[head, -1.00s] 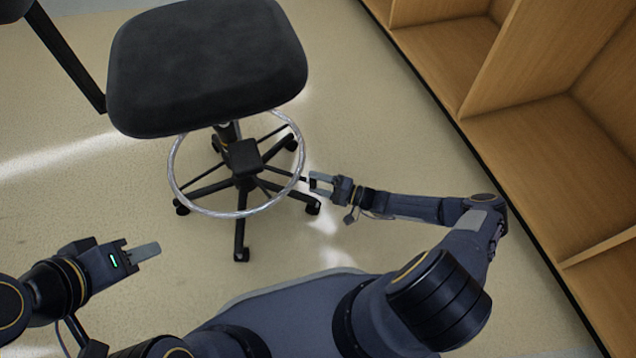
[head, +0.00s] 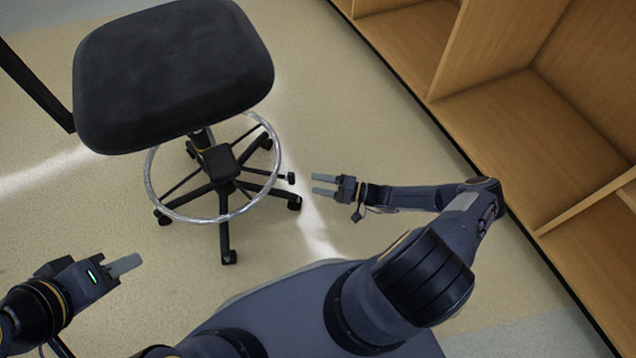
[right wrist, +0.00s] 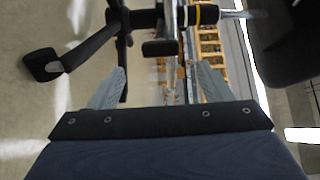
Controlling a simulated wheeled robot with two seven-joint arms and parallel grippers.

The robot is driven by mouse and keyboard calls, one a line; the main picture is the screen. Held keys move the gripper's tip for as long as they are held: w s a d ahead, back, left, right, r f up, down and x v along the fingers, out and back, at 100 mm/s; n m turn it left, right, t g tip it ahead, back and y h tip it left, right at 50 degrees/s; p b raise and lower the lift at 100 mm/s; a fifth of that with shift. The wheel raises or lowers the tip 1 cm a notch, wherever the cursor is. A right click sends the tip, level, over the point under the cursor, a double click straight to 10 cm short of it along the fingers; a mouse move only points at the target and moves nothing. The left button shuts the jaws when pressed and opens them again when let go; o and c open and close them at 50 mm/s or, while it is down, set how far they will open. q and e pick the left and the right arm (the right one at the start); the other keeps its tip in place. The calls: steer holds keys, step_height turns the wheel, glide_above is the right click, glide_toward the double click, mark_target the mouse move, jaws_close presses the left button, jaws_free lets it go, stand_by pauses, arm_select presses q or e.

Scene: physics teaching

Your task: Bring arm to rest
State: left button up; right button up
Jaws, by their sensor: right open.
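My right gripper (head: 324,184) is open and empty in the head view, just right of the swivel chair's base and apart from it. Its two grey fingers also show spread apart in the right wrist view (right wrist: 160,85), with nothing between them. The right arm reaches out to the right and bends back at the elbow. My left gripper (head: 126,265) is at the lower left of the head view. Its finger shows side-on, so I cannot tell whether it is open or shut.
A black swivel chair (head: 175,70) with a metal foot ring (head: 150,185) stands ahead, left of my right gripper. A wooden shelf unit (head: 500,95) with open compartments runs along the right, close to my right elbow. Floor between the chair and my base is clear.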

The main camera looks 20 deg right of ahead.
steer(key=shift+r, duration=0.15)
steer(key=s+r+n+g+h, duration=0.3)
steer(key=r+n+g, duration=0.15)
steer(key=r, duration=1.05)
steer(key=s+r+n+g+h, duration=0.3)
steer(key=r+g, duration=0.3)
steer(key=r, duration=0.9)
steer(key=s+a+r+m+t+h, duration=0.1)
steer(key=s+r+t+h, duration=0.15)
steer(key=s+r, duration=0.45)
steer(key=s+a+r+m+t+h, duration=0.1)
steer(key=s+r+t+h, duration=0.2)
steer(key=s, duration=0.6)
step_height(320, 180, up, 36)
steer(key=p, duration=3.4)
steer(key=shift+d+y+p, duration=0.2)
steer(key=shift+y+p, duration=0.1)
steer(key=shift+y, duration=0.15)
